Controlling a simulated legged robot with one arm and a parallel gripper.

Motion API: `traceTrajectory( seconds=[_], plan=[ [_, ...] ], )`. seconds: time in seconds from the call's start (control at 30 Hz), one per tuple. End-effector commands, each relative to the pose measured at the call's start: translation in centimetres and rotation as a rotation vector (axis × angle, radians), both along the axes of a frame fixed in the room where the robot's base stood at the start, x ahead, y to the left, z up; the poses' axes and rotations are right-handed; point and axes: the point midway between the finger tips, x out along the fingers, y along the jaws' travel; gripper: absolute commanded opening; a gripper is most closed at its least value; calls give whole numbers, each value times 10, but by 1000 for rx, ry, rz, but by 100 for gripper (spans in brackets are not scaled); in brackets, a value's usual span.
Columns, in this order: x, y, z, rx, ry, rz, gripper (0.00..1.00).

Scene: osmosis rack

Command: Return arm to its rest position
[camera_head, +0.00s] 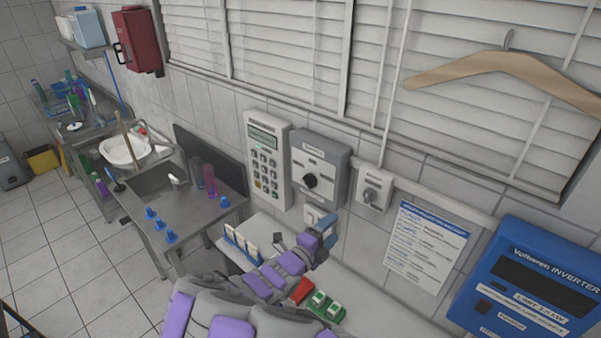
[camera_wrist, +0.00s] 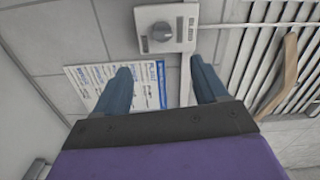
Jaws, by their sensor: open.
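My gripper (camera_head: 328,234) is at the end of my purple and grey arm, in front of the tiled wall in the head view. It is raised above the white counter, close to the wall devices. In the wrist view my gripper (camera_wrist: 163,88) shows two blue fingers spread apart with nothing between them. Beyond the fingers, a grey box with a round knob (camera_wrist: 163,32) and a printed sheet (camera_wrist: 115,85) show on the wall. My arm hides part of the counter in the head view.
A keypad unit (camera_head: 265,160), a grey dial box (camera_head: 318,168), a small knob box (camera_head: 373,190) and a blue inverter (camera_head: 525,285) are on the wall. The white counter (camera_head: 375,318) holds a green block (camera_head: 326,306). A steel sink table (camera_head: 205,222) stands left. Tiled floor (camera_head: 70,260) is open there.

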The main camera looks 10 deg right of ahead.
Motion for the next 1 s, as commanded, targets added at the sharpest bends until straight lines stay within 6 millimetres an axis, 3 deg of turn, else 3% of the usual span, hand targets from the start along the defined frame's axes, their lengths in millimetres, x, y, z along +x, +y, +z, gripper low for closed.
traceTrajectory(
  seconds=[0.13, 0.27, 0.4, 0.6, 0.8, 1.0],
  plan=[
    [-5, -9, 4, 33, -49, -35, 72],
    [-27, -41, 17, 151, -230, -159, 72],
    [-74, -85, 28, 339, -542, -365, 72],
    [-151, -124, 21, 571, -1008, -668, 72],
    [-227, -130, -11, 743, -1459, -982, 72],
    [-291, -108, -55, 833, -1875, -1326, 72]
  ],
)
